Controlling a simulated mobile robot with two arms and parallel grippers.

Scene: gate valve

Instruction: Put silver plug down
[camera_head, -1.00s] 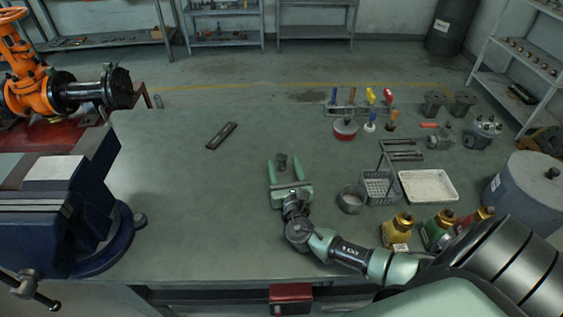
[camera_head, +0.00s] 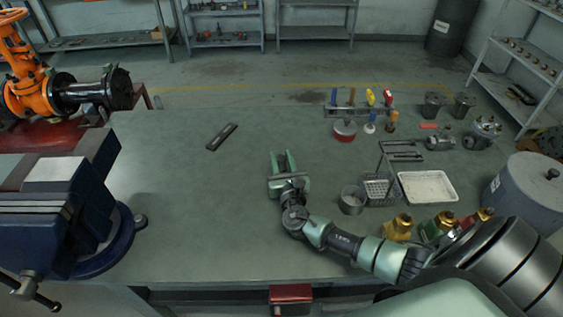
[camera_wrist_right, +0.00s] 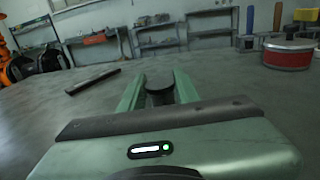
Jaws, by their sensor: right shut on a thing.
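The silver plug is a small dark grey cylinder; in the right wrist view the plug (camera_wrist_right: 160,94) sits between the two green fingers, near their tips. My right gripper (camera_head: 284,158) is low over the middle of the workbench, shut on the plug. In the head view the fingers mostly hide the plug. Whether it touches the bench top cannot be told. My left gripper is not in view.
A flat dark bar (camera_head: 222,137) lies on the workbench (camera_head: 190,220), beyond and left of the gripper. A blue vise (camera_head: 95,220) stands at the left. A metal cup (camera_head: 351,201), wire basket (camera_head: 381,191) and white tray (camera_head: 428,186) stand at the right.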

